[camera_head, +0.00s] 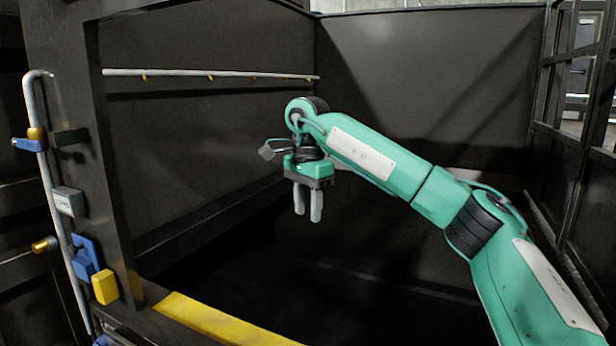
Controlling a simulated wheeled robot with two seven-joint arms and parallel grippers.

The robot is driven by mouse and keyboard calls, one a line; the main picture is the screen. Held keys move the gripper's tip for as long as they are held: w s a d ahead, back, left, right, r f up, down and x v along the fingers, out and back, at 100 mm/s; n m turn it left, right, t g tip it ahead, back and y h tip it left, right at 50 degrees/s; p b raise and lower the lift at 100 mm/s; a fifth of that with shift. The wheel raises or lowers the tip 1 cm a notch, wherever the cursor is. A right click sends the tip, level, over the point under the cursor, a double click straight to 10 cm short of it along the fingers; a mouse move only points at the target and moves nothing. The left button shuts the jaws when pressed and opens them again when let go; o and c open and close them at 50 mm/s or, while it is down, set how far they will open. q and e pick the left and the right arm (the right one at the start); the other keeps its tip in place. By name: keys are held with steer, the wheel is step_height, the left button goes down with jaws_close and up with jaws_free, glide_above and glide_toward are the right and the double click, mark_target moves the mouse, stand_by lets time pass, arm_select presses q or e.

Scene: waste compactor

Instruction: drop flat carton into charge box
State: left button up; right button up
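The charge box (430,75) is a large dark metal chamber with high walls that fills most of the head view. Its floor is in deep shadow, and I cannot make out anything lying there. My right gripper (307,212) hangs inside the box opening, pointing down, beyond the yellow front edge. Its two grey fingers are a little apart with nothing between them. No flat carton shows in this view. My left gripper is not in view.
A yellow strip (220,322) marks the front sill. A dark post on the left carries a grey pipe (50,190), blue fittings and a yellow block (105,287). A rail (210,73) runs along the left wall. A barred frame (580,130) stands at right.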

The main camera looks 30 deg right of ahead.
step_height(320, 180, up, 9)
steer(key=shift+f, duration=0.2)
stand_by(0.3)
steer(key=shift+f, duration=0.1)
stand_by(0.6)
